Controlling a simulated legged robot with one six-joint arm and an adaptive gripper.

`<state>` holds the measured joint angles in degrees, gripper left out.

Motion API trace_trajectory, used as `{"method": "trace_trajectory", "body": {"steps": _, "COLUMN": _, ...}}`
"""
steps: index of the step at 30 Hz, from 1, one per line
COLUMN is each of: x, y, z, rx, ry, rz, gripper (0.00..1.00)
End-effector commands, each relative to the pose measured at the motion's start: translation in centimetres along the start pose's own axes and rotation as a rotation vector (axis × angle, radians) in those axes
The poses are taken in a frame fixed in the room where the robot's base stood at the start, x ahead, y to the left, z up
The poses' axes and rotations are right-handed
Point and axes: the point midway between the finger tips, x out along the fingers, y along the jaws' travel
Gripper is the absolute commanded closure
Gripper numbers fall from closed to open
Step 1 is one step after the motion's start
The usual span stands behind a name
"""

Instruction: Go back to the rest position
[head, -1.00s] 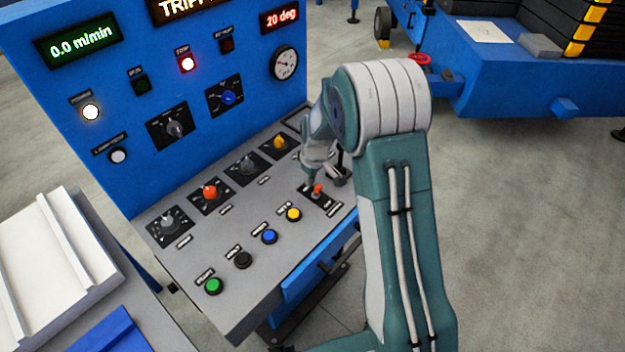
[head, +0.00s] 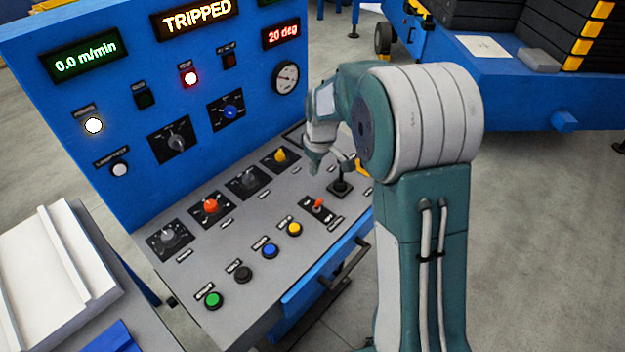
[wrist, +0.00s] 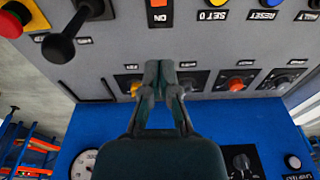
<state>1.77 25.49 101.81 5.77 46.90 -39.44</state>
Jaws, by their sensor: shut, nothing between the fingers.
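My gripper (wrist: 160,75) is shut and empty in the wrist view, its fingertips together over the grey desk of the control panel. In the head view my gripper (head: 314,166) hangs above the desk, right of the yellow knob (head: 281,156) and behind the orange-red toggle switch (head: 319,204). It appears clear of both. My arm reaches in from the right and hides part of the panel's right end. No thing is held.
The blue upright panel (head: 205,60) stands behind the desk with displays, one reading TRIPPED. A black joystick (head: 340,184) stands near my gripper. A white slab (head: 50,255) lies at the left. A blue machine (head: 530,85) stands at the back right. Grey floor is open on the right.

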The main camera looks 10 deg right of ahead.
Motion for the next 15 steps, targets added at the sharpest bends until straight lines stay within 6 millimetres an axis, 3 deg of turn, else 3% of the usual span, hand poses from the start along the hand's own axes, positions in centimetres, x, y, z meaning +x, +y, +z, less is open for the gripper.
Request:
{"method": "trace_trajectory", "body": {"steps": 4, "x": -0.94, "y": 0.01, "z": 0.00, "rx": 0.000, "ry": 0.000, "rz": 0.000, "gripper": 1.00}}
{"method": "trace_trajectory", "body": {"steps": 15, "x": -0.98, "y": -0.01, "z": 0.00, "rx": 0.000, "ry": -0.001, "rz": 0.000, "gripper": 1.00}}
